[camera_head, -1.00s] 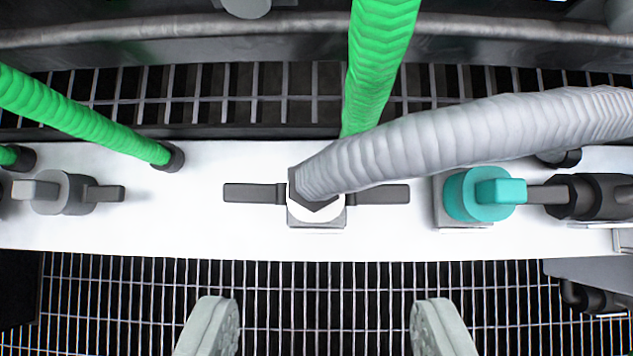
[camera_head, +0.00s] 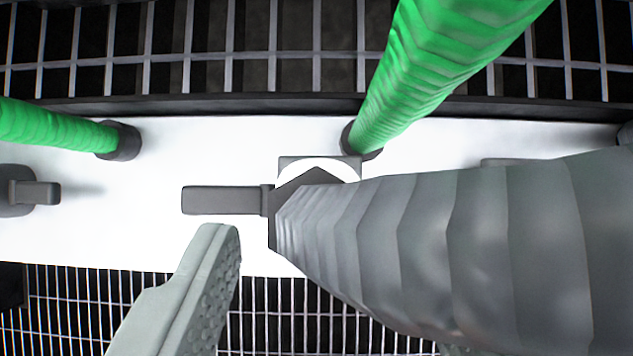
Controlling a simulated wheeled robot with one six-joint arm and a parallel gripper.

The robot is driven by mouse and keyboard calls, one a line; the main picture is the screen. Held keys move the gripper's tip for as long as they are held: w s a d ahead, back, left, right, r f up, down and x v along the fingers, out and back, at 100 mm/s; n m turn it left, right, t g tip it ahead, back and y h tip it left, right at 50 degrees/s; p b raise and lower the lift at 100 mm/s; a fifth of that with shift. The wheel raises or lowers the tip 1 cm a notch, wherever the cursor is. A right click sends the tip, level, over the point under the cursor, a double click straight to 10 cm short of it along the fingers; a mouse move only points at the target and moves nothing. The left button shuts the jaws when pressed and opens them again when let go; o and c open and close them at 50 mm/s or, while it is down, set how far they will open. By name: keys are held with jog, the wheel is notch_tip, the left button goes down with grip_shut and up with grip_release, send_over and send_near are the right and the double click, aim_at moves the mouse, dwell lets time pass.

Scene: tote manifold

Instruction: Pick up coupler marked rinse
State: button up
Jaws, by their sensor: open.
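A dark grey coupler (camera_head: 300,190) with a hexagonal collar sits on the white panel (camera_head: 110,225) near the picture's middle. A bar-like lug (camera_head: 222,200) sticks out to its left. A thick ribbed grey hose (camera_head: 480,240) runs from it to the right and covers its right side. No marking is readable, so I cannot tell whether it is the rinse one. My gripper (camera_head: 325,240) is open and empty. Its left finger is below the lug, its tip just short of it in the picture. The right finger is almost wholly hidden behind the hose.
A green hose (camera_head: 430,80) rises from the panel just behind the coupler. Another green hose (camera_head: 55,127) enters at the left. A grey fitting (camera_head: 30,192) stands at the left edge. Metal grating (camera_head: 290,60) lies behind and in front of the panel.

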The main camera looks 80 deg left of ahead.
aim_at(315, 230)
jog(key=shift+a+x, duration=0.2)
jog(key=shift+x, duration=1.85)
grip_shut()
